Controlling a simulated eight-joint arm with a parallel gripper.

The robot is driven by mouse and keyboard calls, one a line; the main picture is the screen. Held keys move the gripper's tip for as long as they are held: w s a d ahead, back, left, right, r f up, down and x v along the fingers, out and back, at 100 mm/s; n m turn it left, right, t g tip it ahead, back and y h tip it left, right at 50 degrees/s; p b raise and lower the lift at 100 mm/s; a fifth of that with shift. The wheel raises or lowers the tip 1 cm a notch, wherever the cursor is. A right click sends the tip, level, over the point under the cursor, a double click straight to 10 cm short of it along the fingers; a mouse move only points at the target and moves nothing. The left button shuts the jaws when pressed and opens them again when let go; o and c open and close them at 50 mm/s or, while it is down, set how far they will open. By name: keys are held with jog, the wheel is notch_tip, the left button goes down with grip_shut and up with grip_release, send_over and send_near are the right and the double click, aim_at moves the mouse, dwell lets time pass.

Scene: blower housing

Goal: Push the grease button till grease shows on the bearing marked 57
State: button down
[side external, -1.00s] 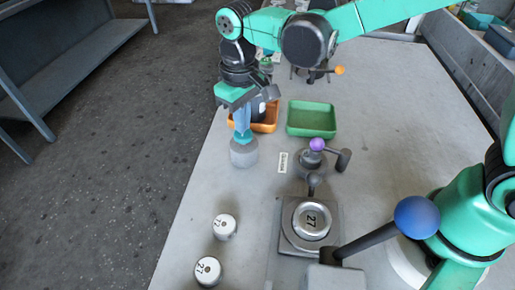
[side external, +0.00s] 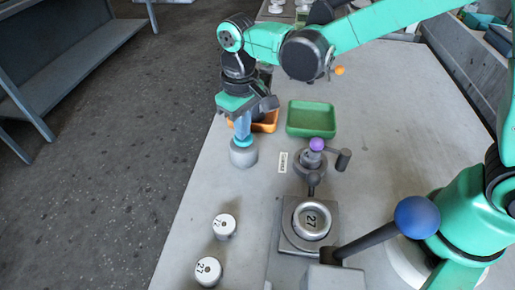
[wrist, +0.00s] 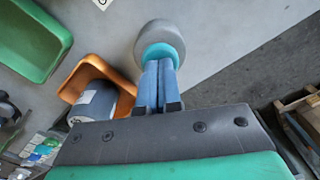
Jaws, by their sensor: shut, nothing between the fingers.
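My gripper (side external: 243,137) is shut and empty, its blue fingertips pointing down at the top of a grey round pot with a teal top (side external: 243,155), which looks like the grease button. In the wrist view my fingertips (wrist: 161,64) meet the teal top of the pot (wrist: 172,34); they appear to touch it. A ring marked 27 (side external: 312,221) sits in the grey fixture. Two pale cylinders stand at the front left; the lower one (side external: 208,271) seems to read 27 or 21, the upper one (side external: 225,226) is unclear. I cannot read 57 anywhere, and no grease shows.
An orange tray (wrist: 67,91) holding a dark-and-white cylinder (wrist: 95,103) is beside my gripper. A green tray (side external: 311,132) stands to its right. A purple-knobbed lever (side external: 317,145) and a blue-balled lever (side external: 416,217) stand near the fixture. The table's left edge is close to the pot.

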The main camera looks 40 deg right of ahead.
jog(key=shift+f, duration=0.2)
jog(key=shift+r, duration=1.05)
jog(key=shift+r, duration=0.1)
notch_tip(320, 180, up, 6)
jog(key=shift+f, duration=0.1)
dwell(0.4)
